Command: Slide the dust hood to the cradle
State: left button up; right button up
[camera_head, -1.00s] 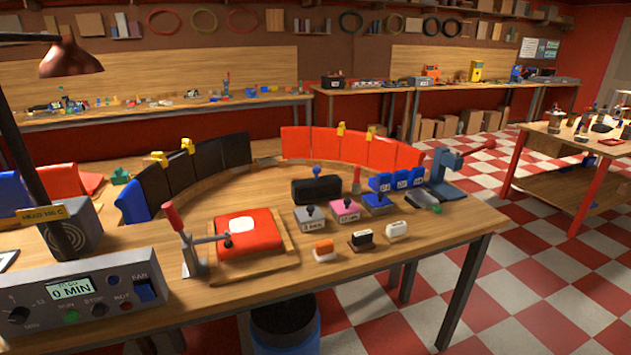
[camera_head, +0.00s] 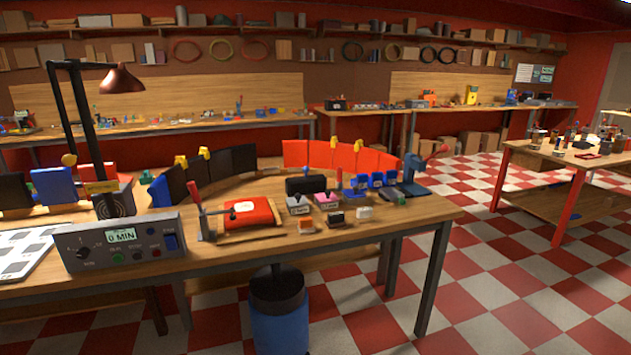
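I cannot tell for sure which thing is the dust hood or which is the cradle; nothing in view is labelled so. On the near workbench (camera_head: 350,237), a red padded block with a white patch (camera_head: 252,213) lies on a wooden board beside a red-handled lever clamp (camera_head: 198,212). A black box (camera_head: 306,184) stands behind small stamp-like blocks. A curved row of black panels (camera_head: 220,165) and red panels (camera_head: 340,155) stands behind them, with yellow clips on top. Neither of my grippers is in view.
A control box reading "0 MIN" (camera_head: 124,242) and a lamp (camera_head: 122,80) stand at the bench's left. A blue bucket (camera_head: 280,320) is under the bench's front edge. The checkered floor (camera_head: 500,270) is open towards the right table (camera_head: 565,160).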

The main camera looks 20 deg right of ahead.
aim_at(306, 184)
jog(key=u, duration=0.2)
jog(key=k, duration=0.15)
jog(key=z, duration=1.25)
jog(key=i, duration=0.75)
jog(key=z, duration=0.7)
jog(key=i, duration=0.95)
jog(key=u, duration=0.6)
jog(key=i, duration=0.85)
jog(key=u, duration=1.2)
jog(key=i, duration=0.2)
